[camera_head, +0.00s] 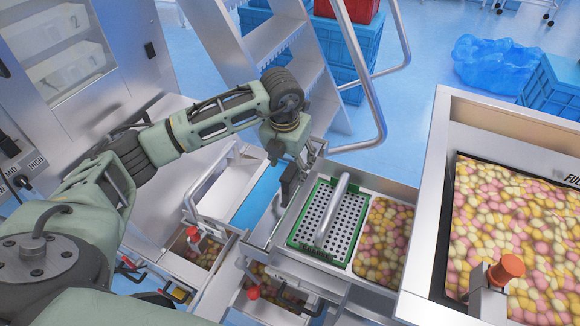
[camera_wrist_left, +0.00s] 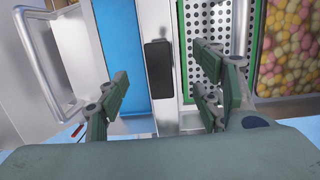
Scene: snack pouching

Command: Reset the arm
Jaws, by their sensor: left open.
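My left arm comes in from the left in the head view. Its gripper (camera_head: 303,168) hangs over the left edge of the metal machine, beside a perforated tray (camera_head: 316,195) with a green rim and a silver bar handle. In the left wrist view the gripper (camera_wrist_left: 162,80) has its two fingers spread apart with nothing between them. Behind the fingers are a black latch-like part (camera_wrist_left: 159,68) on a metal wall and the perforated plate (camera_wrist_left: 203,18). I cannot tell whether the fingers touch anything. My right gripper is not in view.
A bin of pink and yellow snacks (camera_head: 385,232) adjoins the tray, and a larger hopper (camera_head: 437,190) stands at the right. Metal stairs with a handrail (camera_head: 368,90) rise behind. Blue crates (camera_head: 355,45) and a blue bag (camera_head: 495,62) lie on open blue floor.

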